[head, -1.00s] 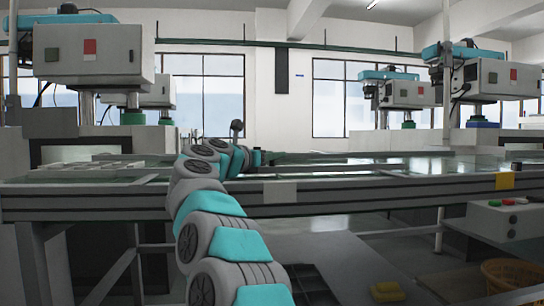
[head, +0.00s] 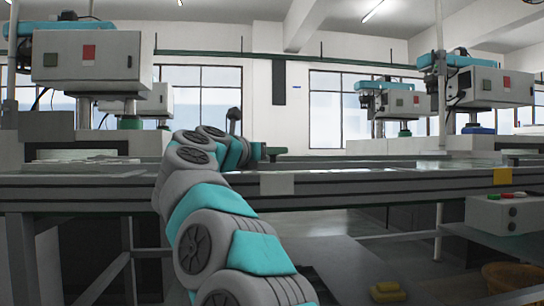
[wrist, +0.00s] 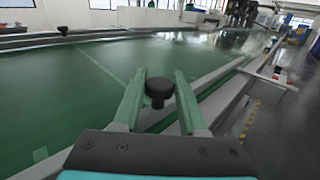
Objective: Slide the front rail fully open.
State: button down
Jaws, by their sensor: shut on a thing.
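The front rail (head: 390,185) is a long grey bar along the near edge of the tank in the head view. In the wrist view, a grey rail (wrist: 222,97) runs from the lower left to the upper right, past my gripper. My gripper (wrist: 159,82) has its two green-grey fingers on either side of a round black knob (wrist: 158,90) and is shut on it. In the head view, my gripper (head: 273,153) is small at the tank's top edge, and the knob cannot be made out there. My palm hides the rail below the knob.
A control box (head: 507,213) with coloured buttons sticks out at the right front. A yellow sponge (head: 385,292) and an orange basket (head: 508,275) lie low at the right. Machine heads (head: 86,58) stand behind the tank. The green tank surface (wrist: 70,88) is largely clear.

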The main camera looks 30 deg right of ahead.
jog(key=shift+s, duration=0.1)
jog(key=shift+c, duration=2.3)
grip_release()
jog(key=shift+s, duration=0.1)
jog(key=v, duration=0.8)
jog(key=shift+b, duration=0.3)
